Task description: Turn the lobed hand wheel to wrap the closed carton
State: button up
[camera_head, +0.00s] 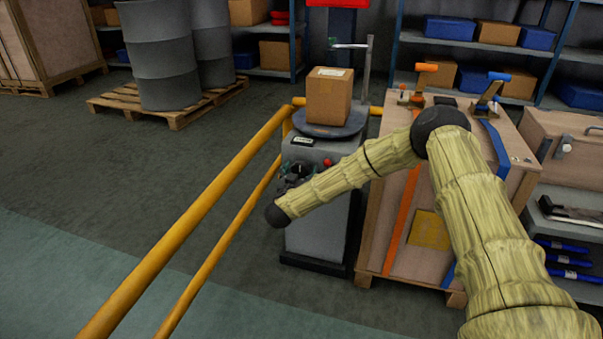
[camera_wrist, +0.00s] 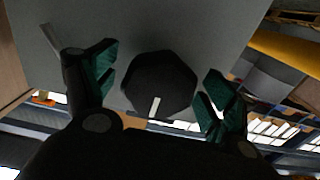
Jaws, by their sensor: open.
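In the wrist view the lobed hand wheel (camera_wrist: 160,84) is a black knob with a pale pointer mark, on the grey face of the wrapping machine (camera_wrist: 190,25). My gripper (camera_wrist: 158,90) is open, with a green-padded finger on each side of the wheel. I cannot tell whether the pads touch it. In the head view the closed carton (camera_head: 329,97) sits upright on the round dark turntable (camera_head: 316,128) on top of the grey machine (camera_head: 317,240). My gripper (camera_head: 293,177) is at the machine's front, partly hidden by my arm, and the wheel is hidden there.
A yellow rail (camera_head: 203,205) runs along the left of the machine. A wooden crate (camera_head: 385,240) with orange and blue straps stands close on the right. Grey drums (camera_head: 161,70) on a pallet are at the back left. The floor at left is clear.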

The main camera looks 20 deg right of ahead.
jog(key=shift+c, duration=0.2)
jog(key=c, duration=1)
jog(key=shift+r+m+p, duration=0.1)
jog(key=shift+m+p, duration=0.2)
jog(key=shift+m, duration=0.1)
jog(key=shift+m+p, duration=0.55)
jog(key=shift+m, duration=0.35)
jog(key=m+p, duration=0.1)
jog(key=m, duration=0.2)
jog(key=shift+a+m, duration=0.1)
jog(key=shift+m, duration=0.2)
jog(key=m, duration=0.3)
jog(key=shift+m+p, duration=0.3)
jog(key=shift+a+m, duration=0.1)
jog(key=shift+m, duration=1.4)
